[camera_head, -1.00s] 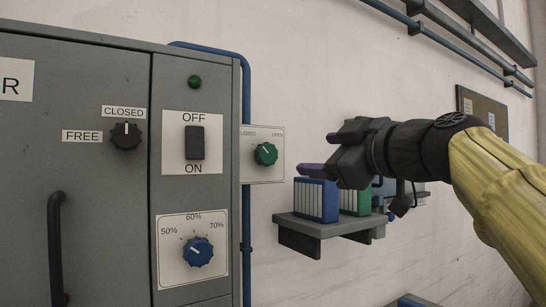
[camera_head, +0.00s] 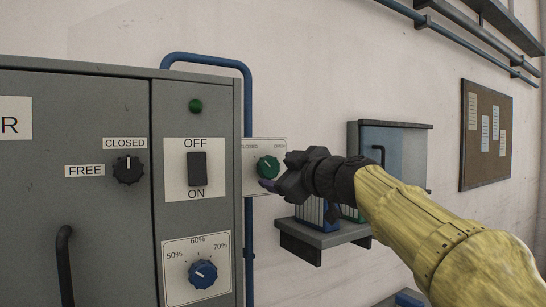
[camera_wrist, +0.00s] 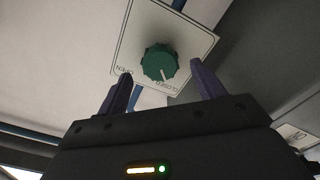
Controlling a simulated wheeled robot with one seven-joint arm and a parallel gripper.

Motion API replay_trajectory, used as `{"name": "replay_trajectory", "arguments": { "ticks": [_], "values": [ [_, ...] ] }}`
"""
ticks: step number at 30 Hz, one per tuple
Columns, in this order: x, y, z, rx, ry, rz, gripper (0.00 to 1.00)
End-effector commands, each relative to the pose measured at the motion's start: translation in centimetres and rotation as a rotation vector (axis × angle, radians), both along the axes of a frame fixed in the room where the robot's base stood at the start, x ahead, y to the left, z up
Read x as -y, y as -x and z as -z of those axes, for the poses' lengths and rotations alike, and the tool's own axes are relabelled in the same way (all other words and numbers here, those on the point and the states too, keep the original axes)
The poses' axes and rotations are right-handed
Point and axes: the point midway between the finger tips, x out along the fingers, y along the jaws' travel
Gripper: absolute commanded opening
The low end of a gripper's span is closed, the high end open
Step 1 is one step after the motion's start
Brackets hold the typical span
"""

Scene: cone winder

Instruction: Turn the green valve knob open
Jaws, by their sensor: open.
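The green valve knob (camera_head: 268,167) sits on a white plate (camera_head: 249,184) marked CLOSED and OPEN, right of the grey cabinet. It also shows in the wrist view (camera_wrist: 159,62), where its white pointer line is turned toward the CLOSED label. My gripper (camera_head: 272,172) is just right of and in front of the knob. In the wrist view my gripper (camera_wrist: 158,85) is open, with its two purple fingers apart on either side below the knob. The knob looks close to the space between the fingertips, but I see no contact.
The cabinet (camera_head: 110,230) with a black switch (camera_head: 197,169), a black knob (camera_head: 128,170) and a blue knob (camera_head: 203,274) stands close on the left. A blue pipe (camera_head: 248,110) runs beside the plate. A shelf (camera_head: 310,240) with binders is below my gripper.

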Motion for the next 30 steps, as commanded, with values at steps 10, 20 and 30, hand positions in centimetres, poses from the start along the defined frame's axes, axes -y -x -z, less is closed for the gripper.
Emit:
{"name": "replay_trajectory", "arguments": {
  "ticks": [10, 20, 30],
  "values": [
    [-2.1, -3.0, -0.1, -0.001, 0.0, -0.001, 0.68],
    [-2.1, -3.1, 0.0, 0.0, 0.0, 0.0, 0.58],
    [-2.1, -3.1, 0.0, -0.001, -0.002, 0.0, 0.23]
  ]
}}
